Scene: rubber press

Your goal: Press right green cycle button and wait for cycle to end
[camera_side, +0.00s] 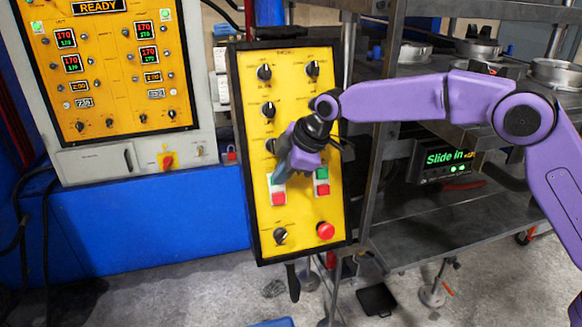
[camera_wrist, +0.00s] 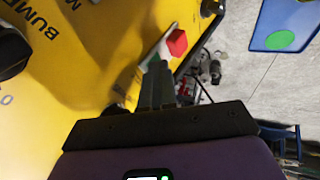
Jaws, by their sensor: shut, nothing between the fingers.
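The yellow control panel (camera_side: 300,225) stands upright in the side view. Its right button pair has a green button (camera_side: 322,174) above a red button (camera_side: 323,189), both unobstructed there. The left pair has a red button (camera_side: 278,198), with its green button partly covered by my gripper (camera_side: 280,172). My gripper is shut and empty, and in this picture its fingertips overlap the top of the left pair. In the wrist view, the closed fingertips (camera_wrist: 156,72) are close to a white button plate with a red button (camera_wrist: 177,42). I cannot tell whether they touch the panel.
Black knobs (camera_side: 268,109) and a red mushroom button (camera_side: 325,231) are on the same panel. An orange screen panel (camera_side: 110,75) at left reads READY. A small display (camera_side: 445,159) reads "Slide in". Metal racks stand at right.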

